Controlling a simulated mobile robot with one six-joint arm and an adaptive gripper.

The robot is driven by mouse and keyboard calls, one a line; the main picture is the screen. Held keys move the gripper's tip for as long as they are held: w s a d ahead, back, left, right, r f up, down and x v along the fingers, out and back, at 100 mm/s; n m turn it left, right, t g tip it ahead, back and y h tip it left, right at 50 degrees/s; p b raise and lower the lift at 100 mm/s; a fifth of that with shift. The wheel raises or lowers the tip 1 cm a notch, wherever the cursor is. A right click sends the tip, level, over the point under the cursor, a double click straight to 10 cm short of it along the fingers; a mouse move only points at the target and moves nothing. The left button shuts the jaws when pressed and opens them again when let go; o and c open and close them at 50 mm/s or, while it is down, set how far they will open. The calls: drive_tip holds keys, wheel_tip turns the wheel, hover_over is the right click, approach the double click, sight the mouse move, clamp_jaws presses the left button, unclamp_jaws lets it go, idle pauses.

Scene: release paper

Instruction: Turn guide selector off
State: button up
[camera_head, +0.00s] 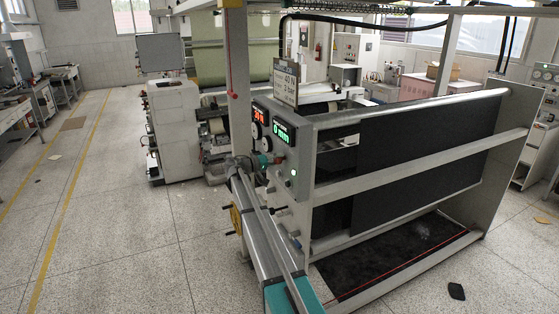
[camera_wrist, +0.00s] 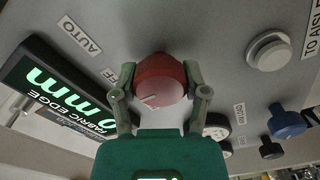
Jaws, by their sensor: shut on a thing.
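A round red selector knob (camera_wrist: 160,80) sits on the grey control panel (camera_wrist: 210,25) in the wrist view. A short white pointer line on it is towards its lower left. My gripper (camera_wrist: 160,76) has one finger on each side of the knob and is shut on it. An AUTO label (camera_wrist: 80,35) is up and left of the knob. Below it is a label (camera_wrist: 108,75) reading "FF", partly hidden by the left finger. In the head view my gripper (camera_head: 262,160) is at the panel face (camera_head: 304,150), and the knob cannot be made out.
A green-lit FABRIC EDGE display (camera_wrist: 60,90) is left of the knob. A white button (camera_wrist: 268,50), a blue knob (camera_wrist: 288,122) and a black knob (camera_wrist: 270,148) stand out to the right.

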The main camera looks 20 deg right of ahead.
drive_tip(key=o, duration=1)
drive_tip(key=shift+a, duration=0.2)
drive_tip(key=shift+o, duration=0.7)
drive_tip(key=shift+d, duration=0.15)
drive_tip(key=a, duration=1.2)
drive_tip(key=shift+s, duration=0.15)
drive_tip(key=shift+a, duration=0.1)
